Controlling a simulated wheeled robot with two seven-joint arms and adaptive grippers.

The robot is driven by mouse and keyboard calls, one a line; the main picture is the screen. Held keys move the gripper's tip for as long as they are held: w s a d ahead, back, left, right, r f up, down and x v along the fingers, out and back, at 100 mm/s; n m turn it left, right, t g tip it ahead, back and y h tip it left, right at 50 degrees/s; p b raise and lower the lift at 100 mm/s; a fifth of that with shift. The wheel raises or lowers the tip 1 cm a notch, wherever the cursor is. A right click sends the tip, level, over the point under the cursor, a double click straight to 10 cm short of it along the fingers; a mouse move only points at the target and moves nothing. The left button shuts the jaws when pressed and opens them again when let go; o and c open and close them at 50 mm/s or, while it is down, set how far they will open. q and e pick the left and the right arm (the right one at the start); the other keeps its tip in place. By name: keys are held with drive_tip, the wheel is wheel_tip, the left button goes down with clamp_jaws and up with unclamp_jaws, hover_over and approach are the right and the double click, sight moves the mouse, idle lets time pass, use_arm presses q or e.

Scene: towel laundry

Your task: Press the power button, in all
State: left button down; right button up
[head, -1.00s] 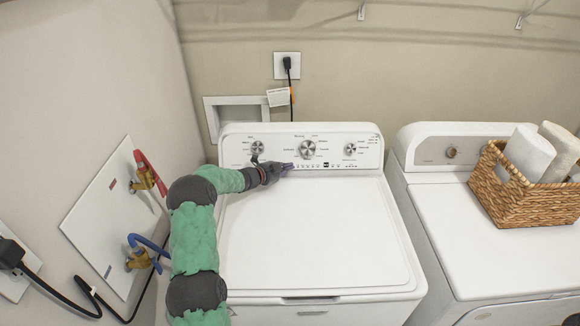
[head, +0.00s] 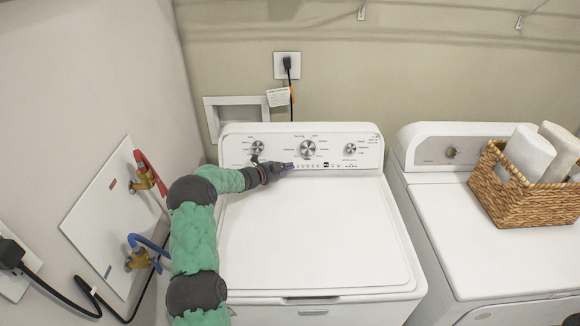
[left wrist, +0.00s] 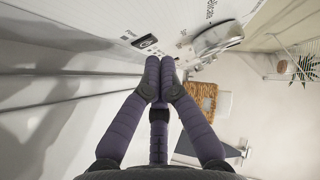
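The white washer (head: 315,240) stands in the middle of the head view, its lid shut. Its control panel (head: 372,146) has three silver knobs and a row of small buttons below the middle knob (head: 307,149). A dark button (head: 326,165) sits in that row; a dark oval button (left wrist: 145,42) shows in the left wrist view. My left gripper (head: 290,166) is at the panel's lower edge, left of the dark button. In the left wrist view its purple fingertips (left wrist: 160,65) are together with nothing between them, close to the panel.
Hose taps (head: 143,180) stick out of the left wall. An outlet with a black plug (head: 287,65) is behind the washer. The washer lid is clear.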

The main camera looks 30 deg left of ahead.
use_arm(q)
drive_tip(key=shift+w+f, duration=0.1)
drive_tip(key=shift+w+a+f, duration=0.1)
drive_tip(key=shift+w+a, duration=0.1)
drive_tip(key=shift+w+a+f, duration=0.15)
drive_tip(key=shift+w, duration=0.1)
idle(0.8)
idle(0.3)
drive_tip(key=shift+s+d+r, duration=0.35)
drive_tip(key=shift+s, duration=0.25)
drive_tip(key=shift+s+d+r, duration=0.35)
drive_tip(key=shift+s+d, duration=0.05)
drive_tip(key=shift+s, duration=0.25)
drive_tip(key=shift+s+d+r, duration=0.4)
drive_tip(key=shift+s, duration=0.2)
drive_tip(key=shift+s+d+r, duration=0.35)
drive_tip(key=shift+s+d, duration=0.05)
drive_tip(key=shift+s, duration=0.25)
